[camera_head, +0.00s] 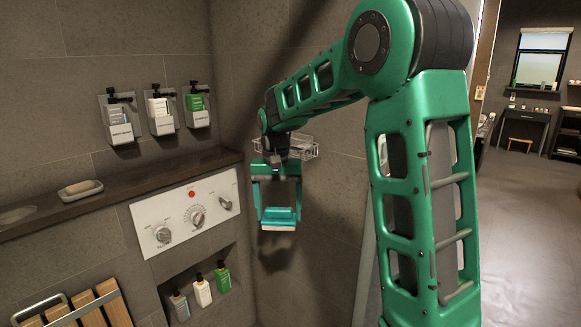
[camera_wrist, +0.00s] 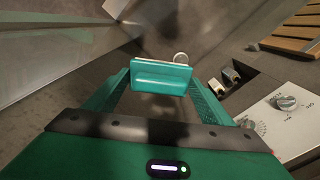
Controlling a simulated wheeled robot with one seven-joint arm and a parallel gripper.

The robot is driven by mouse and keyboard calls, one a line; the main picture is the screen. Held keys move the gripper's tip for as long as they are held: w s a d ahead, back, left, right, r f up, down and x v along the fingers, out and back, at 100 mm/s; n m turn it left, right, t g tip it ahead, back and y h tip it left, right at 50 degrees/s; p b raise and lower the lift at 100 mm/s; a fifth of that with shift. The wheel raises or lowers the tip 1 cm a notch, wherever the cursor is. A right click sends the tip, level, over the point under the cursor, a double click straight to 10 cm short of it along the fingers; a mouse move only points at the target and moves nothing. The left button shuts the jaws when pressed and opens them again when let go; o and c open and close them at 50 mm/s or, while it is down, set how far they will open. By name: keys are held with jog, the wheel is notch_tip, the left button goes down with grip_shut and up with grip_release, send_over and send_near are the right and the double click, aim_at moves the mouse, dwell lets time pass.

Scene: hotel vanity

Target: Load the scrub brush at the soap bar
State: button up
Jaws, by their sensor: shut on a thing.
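My gripper (camera_head: 278,209) is shut on the scrub brush (camera_head: 278,217), a teal block with a pale underside that faces down. The brush hangs in the air in front of the tiled wall, right of the control panel. In the wrist view the brush (camera_wrist: 160,77) spans between my two fingers. The soap bar (camera_head: 79,186) is pale and lies in a small dish (camera_head: 92,192) on the dark ledge at the left. My gripper is well to the right of the soap and apart from it. The soap does not clearly show in the wrist view.
The dark ledge (camera_head: 140,181) runs along the wall above a white knob panel (camera_head: 160,233). Several dispensers (camera_head: 160,110) hang above it. A wire basket (camera_head: 304,150) is on the wall behind my gripper. Bottles (camera_head: 202,290) stand in a niche below. A slatted wooden seat (camera_head: 85,312) is lower left.

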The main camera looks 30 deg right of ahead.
jog(key=w+a+f+n, duration=0.1)
jog(key=f+n, duration=0.2)
jog(key=f, duration=1.1)
jog(key=w+a+f+n, duration=0.1)
jog(key=a+f+n, duration=0.1)
jog(key=f, duration=1.2)
jog(key=shift+n, duration=0.9)
jog(key=shift+r, duration=0.15)
